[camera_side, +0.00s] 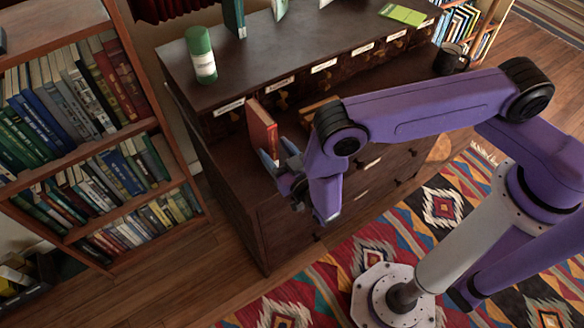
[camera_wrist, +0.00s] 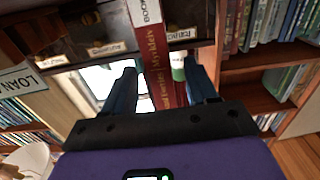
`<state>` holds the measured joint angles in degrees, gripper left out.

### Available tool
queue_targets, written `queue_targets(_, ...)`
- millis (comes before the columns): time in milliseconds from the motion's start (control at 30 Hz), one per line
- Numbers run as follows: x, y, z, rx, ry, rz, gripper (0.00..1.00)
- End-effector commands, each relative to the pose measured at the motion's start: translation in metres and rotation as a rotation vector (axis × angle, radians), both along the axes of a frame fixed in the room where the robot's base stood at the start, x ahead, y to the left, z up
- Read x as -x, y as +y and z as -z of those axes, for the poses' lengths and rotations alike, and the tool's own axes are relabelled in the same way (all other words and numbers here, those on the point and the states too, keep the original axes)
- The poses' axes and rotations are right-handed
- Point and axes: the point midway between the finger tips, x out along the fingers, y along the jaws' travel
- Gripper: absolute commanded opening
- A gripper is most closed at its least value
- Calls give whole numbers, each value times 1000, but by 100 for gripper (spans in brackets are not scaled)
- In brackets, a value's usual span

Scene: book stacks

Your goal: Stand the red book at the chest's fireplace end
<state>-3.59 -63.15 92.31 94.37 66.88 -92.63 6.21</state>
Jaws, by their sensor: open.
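The red book (camera_side: 262,129) stands upright on the lower ledge of the dark wooden chest (camera_side: 222,171), near its left end in the side view. In the wrist view the red book (camera_wrist: 158,62) shows its lettered spine, with a white label at the top. My gripper (camera_side: 279,157) is at the book's near side, low by the ledge. Its two fingers are open, one on each side of the spine in the wrist view (camera_wrist: 162,88). A gap shows between the left finger and the book. The book's lower end is hidden behind my gripper.
A green canister (camera_side: 201,55) and a dark green book (camera_side: 234,18) stand on the chest's top. A brown object (camera_side: 318,110) lies on the ledge right of the red book. A dark mug (camera_side: 449,58) is at the far right. A full bookcase (camera_side: 135,134) stands at the left.

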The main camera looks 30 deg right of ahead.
Motion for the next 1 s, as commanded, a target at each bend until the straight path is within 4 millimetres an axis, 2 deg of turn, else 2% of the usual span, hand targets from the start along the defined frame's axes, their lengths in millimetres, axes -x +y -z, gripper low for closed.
queue_targets(300,65,2,0,4,0,-8,58)
queue_targets(500,93,1,0,3,-1,-5,58)
queue_targets(733,105,0,0,2,-2,-1,58)
queue_targets(900,105,1,0,-4,8,-1,58)
queue_targets(1000,101,9,-1,-29,70,-7,58)
